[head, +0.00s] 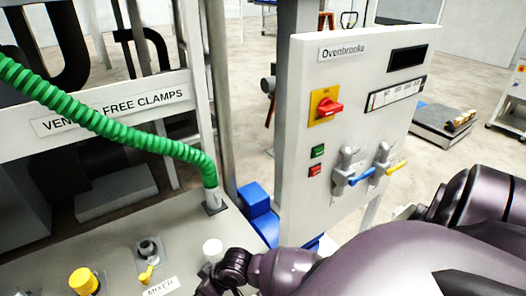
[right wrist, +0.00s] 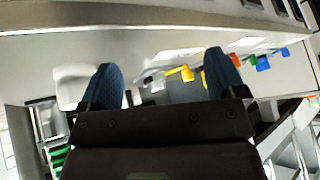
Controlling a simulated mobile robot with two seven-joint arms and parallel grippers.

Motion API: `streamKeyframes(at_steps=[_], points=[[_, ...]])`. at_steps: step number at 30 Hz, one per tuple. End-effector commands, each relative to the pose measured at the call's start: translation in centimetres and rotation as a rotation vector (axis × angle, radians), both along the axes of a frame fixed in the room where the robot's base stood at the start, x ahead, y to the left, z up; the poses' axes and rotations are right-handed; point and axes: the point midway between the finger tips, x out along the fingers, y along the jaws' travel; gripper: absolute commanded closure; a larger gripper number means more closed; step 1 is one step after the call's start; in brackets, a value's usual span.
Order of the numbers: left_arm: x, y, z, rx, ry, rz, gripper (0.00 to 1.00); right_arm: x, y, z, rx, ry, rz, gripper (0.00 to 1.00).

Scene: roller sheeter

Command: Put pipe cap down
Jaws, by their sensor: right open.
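A small white round piece (head: 212,248), which looks like the pipe cap, is on the grey panel just beyond my right gripper (head: 218,284) in the head view. A white rounded shape (right wrist: 74,84), probably the same cap, shows in the right wrist view outside the left-hand finger. My right gripper, also seen in the right wrist view (right wrist: 163,82), has its two blue-padded fingers wide apart with nothing held between them. I cannot tell if a finger touches the cap. My left gripper is out of view.
On the panel (head: 115,246) are a yellow knob (head: 84,281) and a small yellow-handled valve (head: 148,262) near the MIXER label. A green hose (head: 110,125) plugs into the panel's back edge. The Ovenbrooke control box (head: 355,110) with two taps stands beyond, to the right.

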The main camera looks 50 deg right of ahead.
Motion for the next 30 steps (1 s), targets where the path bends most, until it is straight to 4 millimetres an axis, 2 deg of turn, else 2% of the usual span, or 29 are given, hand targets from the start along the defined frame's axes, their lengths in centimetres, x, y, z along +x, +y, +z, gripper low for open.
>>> streamKeyframes(at_steps=[1,5,15,18,22,30], points=[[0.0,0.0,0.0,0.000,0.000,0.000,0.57,-1.3,0.1,-0.4,0.020,-0.037,-0.032,0.11],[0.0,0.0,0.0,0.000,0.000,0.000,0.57,-3.7,-0.8,-0.8,0.029,-0.150,-0.114,0.11],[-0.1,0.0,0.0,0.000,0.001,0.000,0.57,-11.3,-6.3,-0.4,-0.102,-0.381,-0.313,0.11],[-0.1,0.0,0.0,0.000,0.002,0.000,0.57,-12.8,-7.4,-0.2,-0.143,-0.412,-0.339,0.11],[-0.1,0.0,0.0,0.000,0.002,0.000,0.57,-13.6,-8.1,0.0,-0.170,-0.431,-0.351,0.11],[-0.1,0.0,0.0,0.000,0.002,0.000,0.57,-13.7,-8.1,0.0,-0.172,-0.434,-0.351,0.11]])
